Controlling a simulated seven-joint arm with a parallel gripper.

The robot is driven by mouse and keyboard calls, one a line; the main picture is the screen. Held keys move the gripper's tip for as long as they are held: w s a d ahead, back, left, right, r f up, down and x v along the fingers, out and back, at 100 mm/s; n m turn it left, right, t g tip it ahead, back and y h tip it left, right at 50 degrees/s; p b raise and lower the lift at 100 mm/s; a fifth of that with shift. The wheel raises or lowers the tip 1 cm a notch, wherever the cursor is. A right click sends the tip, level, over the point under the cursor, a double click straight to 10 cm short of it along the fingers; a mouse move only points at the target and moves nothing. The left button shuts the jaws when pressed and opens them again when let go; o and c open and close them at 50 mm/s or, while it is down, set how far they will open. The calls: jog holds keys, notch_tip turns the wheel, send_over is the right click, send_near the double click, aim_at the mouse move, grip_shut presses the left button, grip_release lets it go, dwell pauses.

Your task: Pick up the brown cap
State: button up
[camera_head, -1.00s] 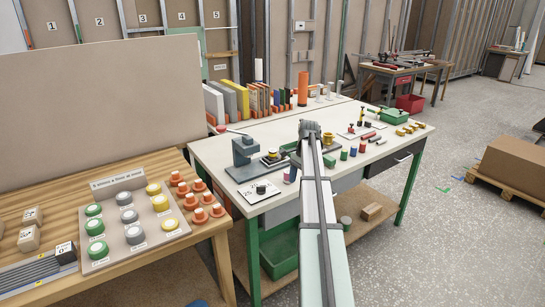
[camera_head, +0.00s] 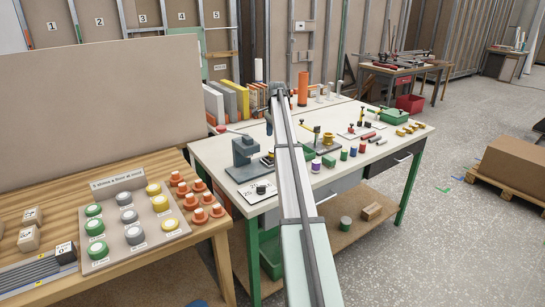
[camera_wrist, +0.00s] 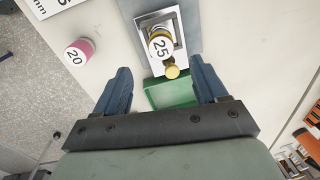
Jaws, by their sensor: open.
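My gripper (camera_wrist: 161,84) is open and empty in the wrist view, its two dark blue fingers wide apart. Between and beyond them a cap marked 25 (camera_wrist: 160,44) with a yellow side sits at a grey metal fixture; a pink cap marked 20 (camera_wrist: 78,50) stands to the left. In the head view a row of small coloured caps stands on the white workbench, with a purple cap (camera_head: 316,165), a green cap (camera_head: 329,161) and a blue cap (camera_head: 344,155). A small dark reddish cap (camera_head: 362,148) ends the row; I cannot tell whether it is brown.
The white workbench (camera_head: 215,152) also carries a grey clamp stand (camera_head: 243,150), binders (camera_head: 228,100) and an orange cylinder (camera_head: 303,88). A wooden table (camera_head: 60,185) at left holds a board of green, grey and yellow caps and several orange pieces. A green tray (camera_wrist: 172,92) lies below my fingers.

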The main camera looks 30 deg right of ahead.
aim_at(273, 150)
jog(key=f, duration=0.6)
jog(key=w+f, duration=0.1)
jog(key=f, duration=0.2)
jog(key=shift+d, duration=0.1)
jog(key=shift+c, duration=0.2)
jog(key=c, duration=1.2)
jog(key=shift+r, duration=0.1)
